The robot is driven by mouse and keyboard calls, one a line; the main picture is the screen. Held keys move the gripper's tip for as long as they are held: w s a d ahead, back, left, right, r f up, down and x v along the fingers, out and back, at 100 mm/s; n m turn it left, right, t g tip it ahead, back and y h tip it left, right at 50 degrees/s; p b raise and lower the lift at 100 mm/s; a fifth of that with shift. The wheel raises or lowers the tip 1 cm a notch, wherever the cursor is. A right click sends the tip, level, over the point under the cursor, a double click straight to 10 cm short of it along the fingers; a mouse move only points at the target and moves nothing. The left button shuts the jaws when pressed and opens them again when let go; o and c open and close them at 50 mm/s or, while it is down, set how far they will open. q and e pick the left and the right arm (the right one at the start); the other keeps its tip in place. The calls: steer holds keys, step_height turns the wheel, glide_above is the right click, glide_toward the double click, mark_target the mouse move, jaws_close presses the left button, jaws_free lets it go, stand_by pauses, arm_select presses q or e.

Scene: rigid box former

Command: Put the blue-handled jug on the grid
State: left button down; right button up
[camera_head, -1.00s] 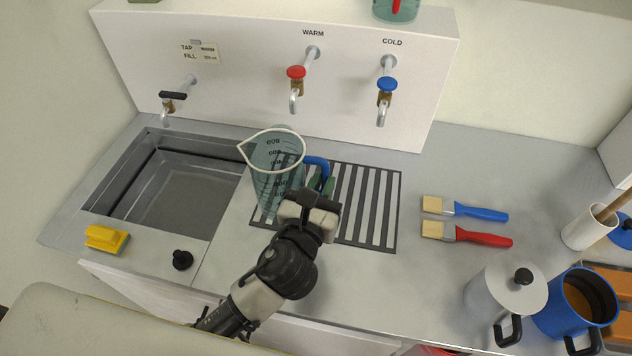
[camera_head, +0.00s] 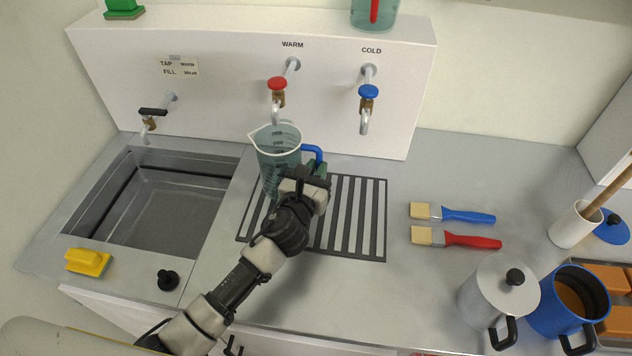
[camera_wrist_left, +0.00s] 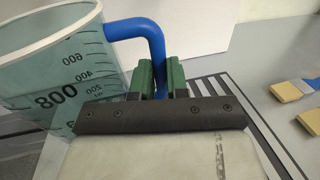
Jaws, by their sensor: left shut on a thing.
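The blue-handled jug (camera_head: 277,150) is a clear teal measuring jug with dark scale marks and a pale rim. It is upright over the back left part of the grid (camera_head: 362,222), below the red-knobbed warm tap. I cannot tell whether its base touches the grid. My left gripper (camera_head: 318,172) is shut on its blue handle (camera_head: 313,150). In the left wrist view the green fingertips (camera_wrist_left: 160,78) close around the handle (camera_wrist_left: 140,28), with the jug (camera_wrist_left: 68,75) at the left. My right gripper is not in view.
The warm tap (camera_head: 277,98) and cold tap (camera_head: 367,105) project from the back wall. The sink (camera_head: 160,205) lies left of the grid. Two brushes, blue (camera_head: 455,214) and red (camera_head: 458,238), lie to the right. A lidded pot (camera_head: 498,292) stands at the front right. The grid's right half is clear.

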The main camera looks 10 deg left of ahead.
arm_select(q)
steer(key=shift+f+b, duration=0.55)
steer(key=shift+f, duration=1.4)
steer(key=c, duration=1.1)
jaws_free()
steer(key=shift+s, duration=0.1)
steer(key=shift+s, duration=0.1)
steer(key=s, duration=0.3)
steer(key=s+a, duration=0.1)
steer(key=s, duration=0.3)
steer(key=s+a+b, duration=0.1)
steer(key=s, duration=0.2)
steer(key=shift+s, duration=0.3)
steer(key=shift+s+a, duration=0.15)
steer(key=shift+s, duration=0.3)
